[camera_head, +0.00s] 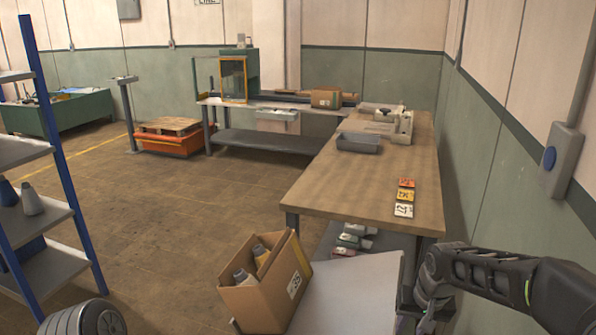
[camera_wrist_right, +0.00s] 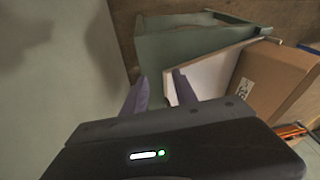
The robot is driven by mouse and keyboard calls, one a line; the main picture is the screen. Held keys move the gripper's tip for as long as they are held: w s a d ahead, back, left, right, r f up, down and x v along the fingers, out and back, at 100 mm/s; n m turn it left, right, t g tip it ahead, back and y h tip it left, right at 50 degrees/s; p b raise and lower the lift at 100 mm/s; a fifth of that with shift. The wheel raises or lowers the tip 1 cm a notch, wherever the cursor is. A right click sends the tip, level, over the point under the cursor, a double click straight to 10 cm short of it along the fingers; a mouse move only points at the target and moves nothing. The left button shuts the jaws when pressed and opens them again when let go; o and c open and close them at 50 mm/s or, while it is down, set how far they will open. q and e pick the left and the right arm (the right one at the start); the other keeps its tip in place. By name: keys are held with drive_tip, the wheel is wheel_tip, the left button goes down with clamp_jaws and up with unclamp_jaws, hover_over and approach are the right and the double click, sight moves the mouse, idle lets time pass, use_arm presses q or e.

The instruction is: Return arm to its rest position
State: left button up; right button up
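My right arm comes in from the right edge of the head view, bent, with its black forearm low beside the wall. My right gripper (camera_head: 424,300) hangs at the lower right, in front of the near end of the wooden workbench (camera_head: 335,190). In the right wrist view its two purple-grey fingers (camera_wrist_right: 157,92) stand apart with nothing visible between them, so it is open and empty. In the head view its fingertips are hard to make out. My left gripper does not show.
A cardboard box (camera_head: 265,287) with bottles stands near a pale panel (camera_head: 348,292) left of my right gripper; a box (camera_wrist_right: 270,78) shows in the wrist view. The right wall (camera_head: 500,160) is close. A blue-post shelf (camera_head: 45,150) stands left. The middle floor is clear.

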drive_tip(key=s+a+f+n+t+y, duration=0.1)
drive_tip(key=s+a+f, duration=0.2)
drive_tip(key=a+f, duration=0.45)
drive_tip(key=s+a+f+n+y, duration=0.1)
drive_tip(key=s+a+f+y, duration=0.3)
drive_tip(key=f, duration=0.7)
drive_tip(key=s+a+f+g, duration=0.1)
drive_tip(key=s+a+f, duration=0.1)
drive_tip(key=s, duration=0.5)
drive_tip(key=s+a+f+m+g, duration=0.1)
drive_tip(key=s+a+f, duration=0.1)
drive_tip(key=s+f, duration=0.3)
drive_tip(key=s+a+f+g+h, duration=0.1)
drive_tip(key=s+f, duration=0.3)
drive_tip(key=s, duration=0.5)
drive_tip(key=shift+a+m, duration=0.3)
drive_tip(key=shift+a, duration=0.45)
